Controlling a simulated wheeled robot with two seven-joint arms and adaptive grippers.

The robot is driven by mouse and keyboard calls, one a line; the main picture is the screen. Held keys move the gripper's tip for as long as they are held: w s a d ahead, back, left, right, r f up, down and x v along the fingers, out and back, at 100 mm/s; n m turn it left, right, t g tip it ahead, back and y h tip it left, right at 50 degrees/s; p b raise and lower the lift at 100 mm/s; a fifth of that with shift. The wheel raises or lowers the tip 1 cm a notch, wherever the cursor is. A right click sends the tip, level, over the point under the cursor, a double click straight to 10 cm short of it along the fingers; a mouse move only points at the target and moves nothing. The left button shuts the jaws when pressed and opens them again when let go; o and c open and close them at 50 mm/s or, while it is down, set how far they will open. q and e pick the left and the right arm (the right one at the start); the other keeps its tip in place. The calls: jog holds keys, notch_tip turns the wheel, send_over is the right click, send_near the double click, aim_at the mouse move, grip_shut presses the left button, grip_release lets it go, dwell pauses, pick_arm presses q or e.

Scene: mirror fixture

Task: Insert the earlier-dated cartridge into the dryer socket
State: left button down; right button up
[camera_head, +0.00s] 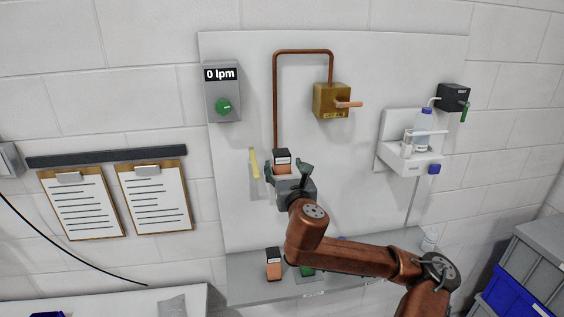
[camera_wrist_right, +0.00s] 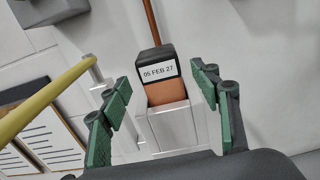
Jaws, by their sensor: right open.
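A cartridge with a black cap, copper-coloured body and white label (camera_head: 282,157) stands upright in the pale dryer socket on the wall panel. In the right wrist view its label reads 05 FEB 27 (camera_wrist_right: 160,75), and its lower part sits inside the clear-walled socket (camera_wrist_right: 172,128). My right gripper (camera_wrist_right: 168,100) is open, its green-padded fingers on either side of the cartridge with gaps showing. In the head view the right gripper (camera_head: 291,175) is at the socket. A second black-capped cartridge (camera_head: 273,264) stands on the lower shelf; its date is too small to read. My left gripper is not in view.
A yellow lever (camera_head: 254,164) is left of the socket; it shows large in the wrist view (camera_wrist_right: 45,97). A copper pipe (camera_head: 276,95) rises above the socket to a brass valve (camera_head: 331,100). A display reads 0 lpm (camera_head: 221,75). A green item (camera_head: 306,271) on the shelf (camera_head: 245,290) is partly hidden.

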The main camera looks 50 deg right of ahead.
jog(key=shift+v, duration=1.35)
